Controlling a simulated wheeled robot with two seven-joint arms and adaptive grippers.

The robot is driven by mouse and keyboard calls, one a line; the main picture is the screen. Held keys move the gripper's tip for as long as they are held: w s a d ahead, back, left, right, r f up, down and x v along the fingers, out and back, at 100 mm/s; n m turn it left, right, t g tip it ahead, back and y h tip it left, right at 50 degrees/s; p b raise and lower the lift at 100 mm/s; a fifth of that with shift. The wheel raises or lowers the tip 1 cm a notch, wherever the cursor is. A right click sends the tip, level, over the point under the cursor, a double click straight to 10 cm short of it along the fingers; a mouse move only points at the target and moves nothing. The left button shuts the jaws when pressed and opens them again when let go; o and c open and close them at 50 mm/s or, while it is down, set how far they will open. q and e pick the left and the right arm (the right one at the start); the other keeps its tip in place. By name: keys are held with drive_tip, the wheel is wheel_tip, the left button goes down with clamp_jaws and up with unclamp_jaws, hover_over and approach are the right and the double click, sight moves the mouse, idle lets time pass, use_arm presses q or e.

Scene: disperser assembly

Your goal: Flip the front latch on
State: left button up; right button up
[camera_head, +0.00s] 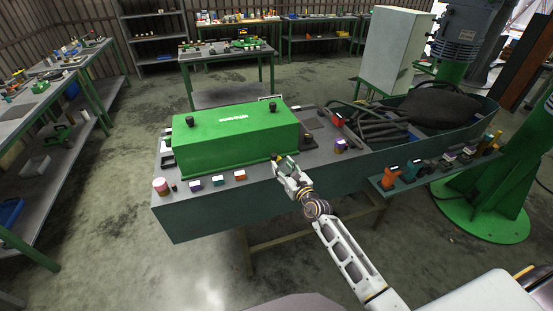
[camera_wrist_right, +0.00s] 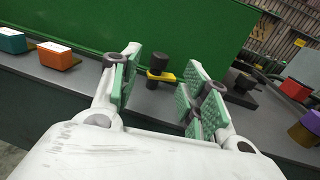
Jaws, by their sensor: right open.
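The green box (camera_head: 235,140) with white lettering sits on the grey bench top; its green wall also fills the back of the wrist view (camera_wrist_right: 190,30). The front latch, a black post with a yellow tab (camera_wrist_right: 160,74), stands at the foot of the box's near wall. The tab points right in the wrist view. My right gripper (camera_head: 284,163) is at the bench's front edge, beside the box's near right part. In the wrist view its green-padded fingers (camera_wrist_right: 162,84) are apart, with the latch seen between them. I cannot tell whether they touch it. My left gripper is not in view.
Small coloured blocks, including an orange one (camera_head: 240,175), line the bench front to the left. A black knob (camera_wrist_right: 240,83) stands right of the latch. Thick hoses (camera_head: 380,122) and a black bag (camera_head: 440,104) lie right.

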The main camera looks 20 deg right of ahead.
sight(276, 157)
drive_tip(key=shift+w+a, duration=0.2)
drive_tip(key=shift+w, duration=0.75)
drive_tip(key=shift+w+a, duration=0.15)
drive_tip(key=shift+w, duration=0.75)
drive_tip(key=shift+w+a, duration=0.2)
drive_tip(key=shift+w, duration=0.75)
clamp_jaws()
